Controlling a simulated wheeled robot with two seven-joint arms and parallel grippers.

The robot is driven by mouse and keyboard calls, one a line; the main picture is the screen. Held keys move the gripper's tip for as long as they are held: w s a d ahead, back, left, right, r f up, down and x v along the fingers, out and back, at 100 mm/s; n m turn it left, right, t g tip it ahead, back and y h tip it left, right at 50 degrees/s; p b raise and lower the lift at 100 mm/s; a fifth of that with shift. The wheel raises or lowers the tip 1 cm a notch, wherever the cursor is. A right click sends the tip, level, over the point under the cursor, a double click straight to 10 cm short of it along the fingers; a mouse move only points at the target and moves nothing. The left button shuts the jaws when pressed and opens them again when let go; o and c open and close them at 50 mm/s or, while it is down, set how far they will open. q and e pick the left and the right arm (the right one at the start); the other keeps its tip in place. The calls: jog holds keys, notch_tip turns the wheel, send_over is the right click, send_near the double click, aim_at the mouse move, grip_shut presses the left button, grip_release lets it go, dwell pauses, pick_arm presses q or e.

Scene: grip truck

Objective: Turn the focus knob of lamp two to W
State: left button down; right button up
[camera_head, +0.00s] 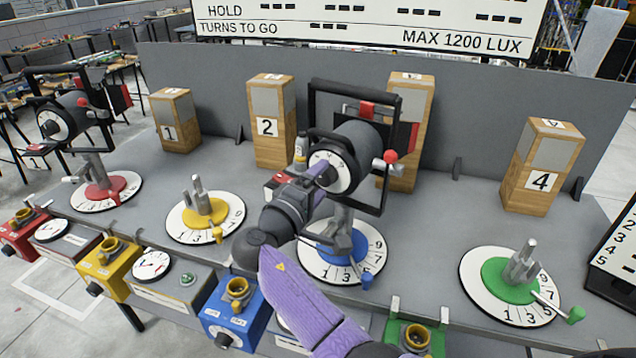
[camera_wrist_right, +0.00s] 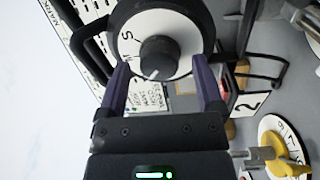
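The lamp (camera_head: 358,150) on the blue base is a dark drum in a black yoke, with a white dial facing me. In the right wrist view its dial (camera_wrist_right: 185,25) bears letters including an S, and a round black knob (camera_wrist_right: 158,55) with a pale mark sits at its centre. My right gripper (camera_head: 322,180) is at the dial in the head view. In the right wrist view its two purple fingers (camera_wrist_right: 162,66) are apart, one on each side of the knob, with a gap visible on both sides. My left gripper is out of view.
Another lamp (camera_head: 62,118) stands on a red base at left. Yellow (camera_head: 204,212) and green (camera_head: 510,280) mounts stand without lamps. Numbered wooden blocks (camera_head: 273,95) line the back panel. Coloured boxes (camera_head: 235,310) line the front edge.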

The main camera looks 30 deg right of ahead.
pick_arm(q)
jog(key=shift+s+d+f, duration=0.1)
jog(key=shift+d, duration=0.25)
pick_arm(e)
jog(key=v, duration=1)
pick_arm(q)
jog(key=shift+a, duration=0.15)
